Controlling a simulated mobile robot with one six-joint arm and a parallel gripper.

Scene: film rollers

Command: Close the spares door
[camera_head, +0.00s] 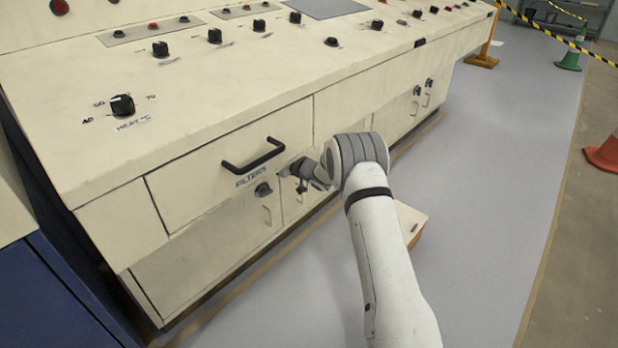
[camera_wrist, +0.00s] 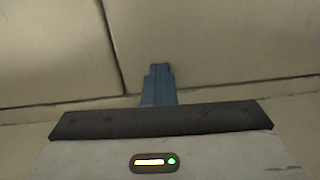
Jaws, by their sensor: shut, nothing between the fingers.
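No label reading spares is legible, so I cannot tell for sure which door it is. Low cream doors line the console front; one (camera_head: 215,255) under the filters drawer (camera_head: 200,185) lies flush, with a dark knob (camera_head: 263,190) and a slim handle. My gripper (camera_head: 287,172) is at the console front, right of the drawer's black handle (camera_head: 253,155). Its blue-grey fingers (camera_wrist: 158,84) are shut and empty, pointing at a cream surface with dark seams; contact cannot be told. My arm hides part of the door row. A cream panel or box (camera_head: 411,218) sticks out right of my arm.
The sloping console top carries several black knobs (camera_head: 122,106). Other doors (camera_head: 416,105) farther along look shut. Grey floor (camera_head: 490,180) is clear to the right. A blue cabinet (camera_head: 50,300) is at lower left.

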